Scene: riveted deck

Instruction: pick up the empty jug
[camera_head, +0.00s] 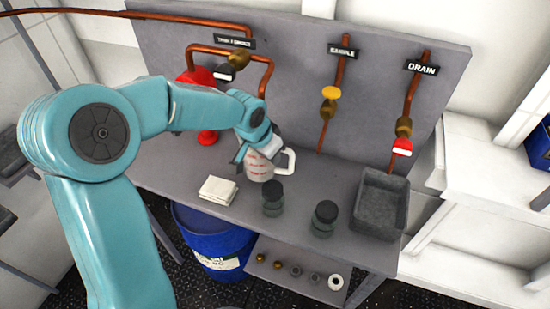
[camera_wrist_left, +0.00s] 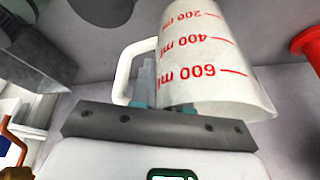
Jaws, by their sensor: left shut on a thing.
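The jug (camera_head: 259,167) is translucent white with red volume marks and a white handle on its right side in the head view. It is over the middle of the grey bench (camera_head: 160,178); I cannot tell whether its base touches the bench. My left gripper (camera_head: 247,150) is at the jug, shut on it. In the left wrist view the jug (camera_wrist_left: 200,50) fills the upper middle, with its wide rim nearest the camera. The fingers (camera_wrist_left: 165,100) are close to the handle side and partly hidden by the jug. No liquid shows in it. My right gripper is not in view.
A folded white cloth (camera_head: 217,190) lies left of the jug. Two dark lidded jars (camera_head: 272,199) (camera_head: 323,219) stand in front and right. A grey tray (camera_head: 366,218) is at the right end. Copper pipes with valves (camera_head: 328,108) run up the back panel. A blue drum (camera_head: 212,243) stands below.

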